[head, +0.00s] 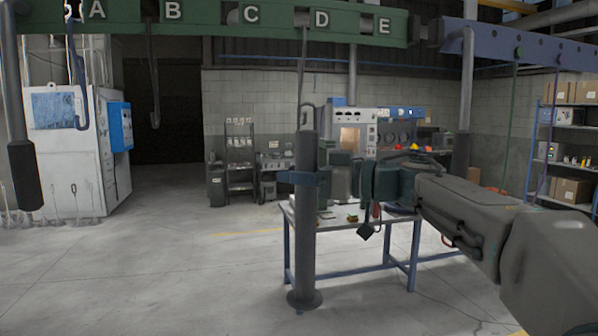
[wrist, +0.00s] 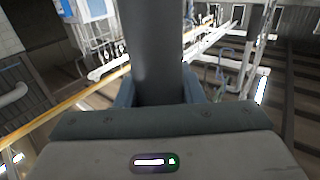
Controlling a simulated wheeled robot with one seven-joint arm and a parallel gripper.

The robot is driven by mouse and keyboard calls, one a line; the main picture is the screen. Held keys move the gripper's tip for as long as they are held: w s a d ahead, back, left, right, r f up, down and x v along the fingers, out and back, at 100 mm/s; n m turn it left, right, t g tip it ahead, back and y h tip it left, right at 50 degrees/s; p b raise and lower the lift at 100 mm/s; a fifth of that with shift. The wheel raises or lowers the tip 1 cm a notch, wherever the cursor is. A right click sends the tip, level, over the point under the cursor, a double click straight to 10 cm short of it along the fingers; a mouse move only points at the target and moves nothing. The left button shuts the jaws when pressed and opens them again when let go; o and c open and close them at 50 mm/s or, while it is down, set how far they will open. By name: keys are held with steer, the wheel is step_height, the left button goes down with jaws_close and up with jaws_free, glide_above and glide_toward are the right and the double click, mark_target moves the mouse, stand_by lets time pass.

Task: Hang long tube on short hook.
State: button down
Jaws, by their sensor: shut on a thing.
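The long tube (head: 303,240) is dark grey, upright, with a flared foot at its lower end. My gripper (head: 302,178) is shut around its upper part, and my arm reaches in from the right. In the wrist view the tube (wrist: 151,45) stands between the blue fingers. A thin hook (head: 302,85) hangs from the green beam (head: 205,18) near letter D, its curled end just above the tube's top. I cannot tell whether they touch. Other hooks hang near A (head: 78,95) and B (head: 154,85); the A hook ends at about the B hook's height.
A table (head: 345,270) with small items stands behind the tube and arm. A purple beam (head: 530,45) with coloured dots is at upper right. A dark-ended pole (head: 22,175) hangs at far left. A white cabinet (head: 65,150) stands at left. The floor at front left is clear.

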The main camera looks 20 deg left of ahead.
steer(key=shift+w+a+r+p, duration=0.1)
steer(key=shift+r+p, duration=0.05)
steer(key=shift+p, duration=0.15)
steer(key=w+a+p, duration=0.1)
steer(key=w+p, duration=0.1)
steer(key=p, duration=0.1)
steer(key=shift+w+a, duration=0.2)
stand_by(0.6)
steer(key=shift+f+b, duration=0.3)
steer(key=shift+f, duration=1.1)
stand_by(0.5)
steer(key=c, duration=0.9)
jaws_free()
steer(key=shift+f, duration=0.1)
